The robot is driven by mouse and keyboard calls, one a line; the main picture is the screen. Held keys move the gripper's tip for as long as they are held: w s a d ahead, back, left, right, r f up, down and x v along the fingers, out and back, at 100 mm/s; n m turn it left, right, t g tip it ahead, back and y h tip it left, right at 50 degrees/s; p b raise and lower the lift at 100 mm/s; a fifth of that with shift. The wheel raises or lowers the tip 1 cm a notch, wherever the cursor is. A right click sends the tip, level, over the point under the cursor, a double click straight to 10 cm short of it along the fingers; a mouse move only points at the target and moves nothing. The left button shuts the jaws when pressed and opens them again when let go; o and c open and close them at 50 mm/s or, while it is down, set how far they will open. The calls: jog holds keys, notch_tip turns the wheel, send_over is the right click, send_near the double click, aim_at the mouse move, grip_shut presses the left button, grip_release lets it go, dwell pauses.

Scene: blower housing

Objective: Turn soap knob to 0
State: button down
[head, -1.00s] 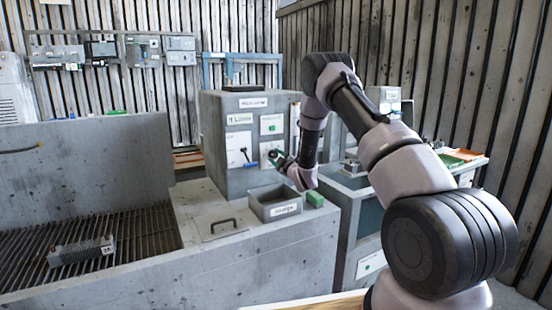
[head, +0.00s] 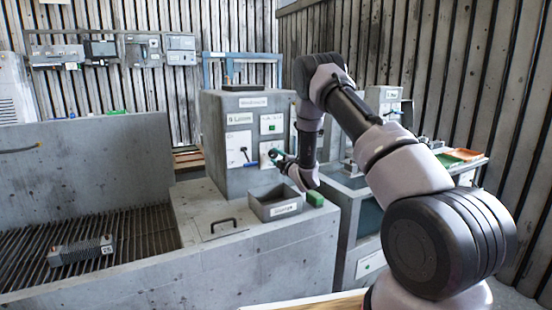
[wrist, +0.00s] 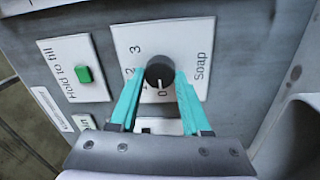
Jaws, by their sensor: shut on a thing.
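The soap knob (wrist: 160,72) is a round dark knob on a white plate marked Soap, with a scale of 0, 1, 2 and 3. Its white pointer line appears to face the 0 in the wrist view. My gripper (wrist: 162,80) has its two teal fingers on either side of the knob, shut on it. In the head view, my gripper (head: 275,154) is at the front of the grey control box (head: 222,112), and the knob is hidden behind it.
A green Hold to fill button (wrist: 84,75) sits beside the soap plate. Below the gripper in the head view are an open grey tray (head: 262,211) and a green block (head: 315,199). A slotted basin (head: 140,230) lies to the left, holding a grey finned block (head: 78,251).

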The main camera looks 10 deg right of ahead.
jog(key=shift+f, duration=0.1)
jog(key=shift+c, duration=1.8)
grip_release()
jog(key=v, duration=1)
jog(key=shift+s, duration=0.4)
jog(key=shift+d, duration=0.1)
